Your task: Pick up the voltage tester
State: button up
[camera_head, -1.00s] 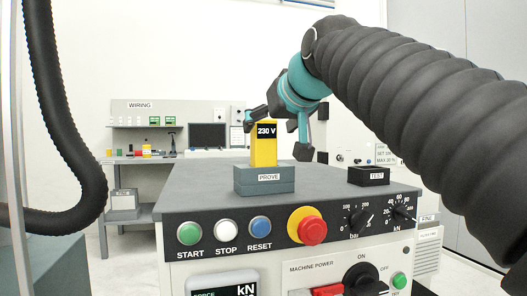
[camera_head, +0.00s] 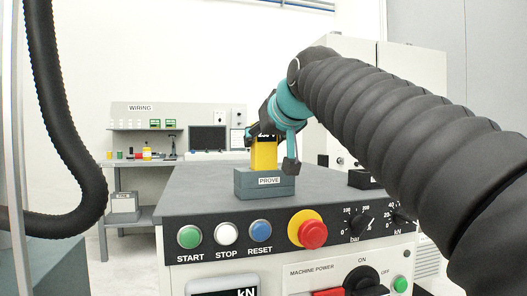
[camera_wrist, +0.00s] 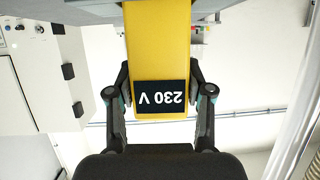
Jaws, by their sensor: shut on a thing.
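The voltage tester (camera_head: 264,155) is a yellow block with a black "230 V" label. It stands upright in the grey PROVE block (camera_head: 264,185) on top of the machine console. My gripper (camera_head: 268,130) is at its upper part and partly covers the label in the head view. In the wrist view the tester (camera_wrist: 159,50) appears upside down, and my gripper (camera_wrist: 159,95) has one finger on each side, shut on it near the labelled end. The tester's lower end is hidden in the block.
The console top (camera_head: 210,200) is clear left of the block. A dark TEST tray (camera_head: 362,179) sits at the right, partly behind my arm. START, STOP and RESET buttons and a red emergency button (camera_head: 313,234) line the front. A WIRING bench (camera_head: 150,160) stands behind.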

jog(key=shift+r, duration=0.15)
jog(key=r+p, duration=0.1)
jog(key=r, duration=0.3)
jog(key=shift+d+r+p, duration=0.15)
jog(key=shift+d+p, duration=0.05)
jog(key=shift+p, duration=0.15)
jog(key=shift+w+d+r, duration=0.1)
jog(key=shift+d+r, duration=0.95)
jog(key=shift+d, duration=0.8)
jog(key=shift+w+d+r, duration=0.15)
jog(key=shift+d+r, duration=0.95)
jog(key=shift+d, duration=0.8)
jog(key=shift+w+d+r, duration=0.1)
jog(key=shift+d+r, duration=0.95)
jog(key=shift+d, duration=0.8)
